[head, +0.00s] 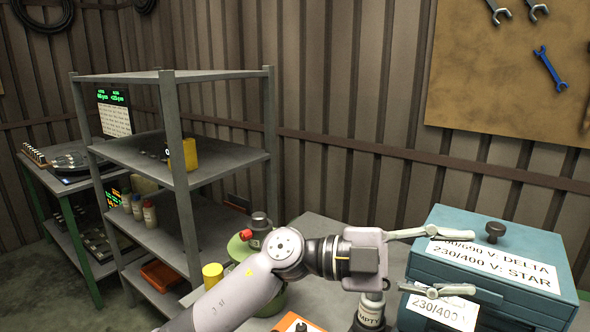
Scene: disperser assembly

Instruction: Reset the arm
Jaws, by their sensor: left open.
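My left arm comes in from the lower left and reaches right across the workbench. Its gripper (450,261) is open, with its two fingers spread one above the other and nothing visible between them. The fingers are in front of the left side of a teal box (418,262), overlapping it in the picture; I cannot tell whether they touch it. The box has white voltage labels and a black knob (495,231) on top. My right gripper is not in view.
A green round object (238,250) is partly hidden behind my arm, near a yellow cylinder (213,275). A grey metal shelf (225,160) stands at left. A board with wrenches (480,90) hangs on the wall.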

